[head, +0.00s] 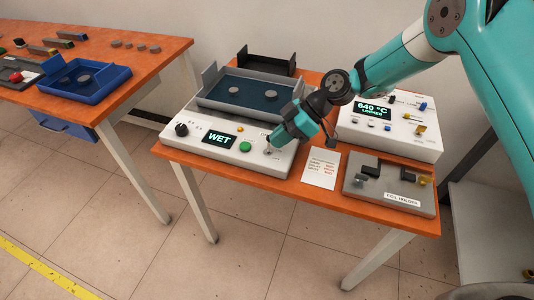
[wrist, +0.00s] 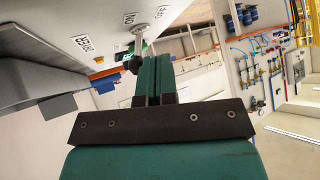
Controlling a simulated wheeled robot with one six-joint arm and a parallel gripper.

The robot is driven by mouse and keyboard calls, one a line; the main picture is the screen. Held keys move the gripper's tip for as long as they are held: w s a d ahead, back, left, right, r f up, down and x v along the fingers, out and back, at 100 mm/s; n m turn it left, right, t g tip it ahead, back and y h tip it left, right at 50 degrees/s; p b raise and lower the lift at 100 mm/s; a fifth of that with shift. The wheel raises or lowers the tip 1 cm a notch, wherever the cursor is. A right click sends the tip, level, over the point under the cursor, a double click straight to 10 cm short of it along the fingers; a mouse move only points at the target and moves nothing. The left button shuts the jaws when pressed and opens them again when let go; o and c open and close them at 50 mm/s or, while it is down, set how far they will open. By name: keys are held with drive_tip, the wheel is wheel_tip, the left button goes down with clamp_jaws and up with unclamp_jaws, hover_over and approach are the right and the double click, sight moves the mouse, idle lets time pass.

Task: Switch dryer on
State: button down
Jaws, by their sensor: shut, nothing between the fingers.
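The dryer (head: 213,158) is a white box on the orange table in the head view. Its display (head: 219,139) reads WET in green. A green button (head: 246,146) and a small amber lamp (head: 240,128) sit right of the display, and a black knob (head: 181,129) sits at its left. My gripper (head: 271,147) is shut and empty, low over the panel's right end. In the wrist view its teal fingers (wrist: 152,68) are together, close to a metal toggle switch (wrist: 139,30) between ON and OFF labels. I cannot tell whether they touch, or the lever's exact position.
A white unit (head: 392,130) showing 640 °C stands to the right. A paper card (head: 321,169) and a grey coil holder (head: 358,198) lie in front of it. A second table (head: 150,54) with a blue tray (head: 118,82) stands left.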

drive_tip(key=shift+r, duration=0.1)
drive_tip(key=shift+r+p, duration=0.35)
drive_tip(key=shift+r, duration=0.45)
drive_tip(key=shift+s+d+r, duration=0.15)
drive_tip(key=shift+s, duration=0.15)
drive_tip(key=shift+s+d+r+p, duration=0.2)
drive_tip(key=shift+s+d+r, duration=0.15)
drive_tip(key=shift+s, duration=0.2)
drive_tip(key=shift+s+d+r+p, duration=0.15)
drive_tip(key=shift+s+d+r, duration=0.15)
drive_tip(key=shift+s, duration=0.2)
drive_tip(key=b+v, duration=0.1)
drive_tip(key=v, duration=0.9)
drive_tip(key=shift+w+d+f+b, duration=0.15)
drive_tip(key=shift+d+f+b, duration=0.15)
drive_tip(key=shift+d, duration=0.05)
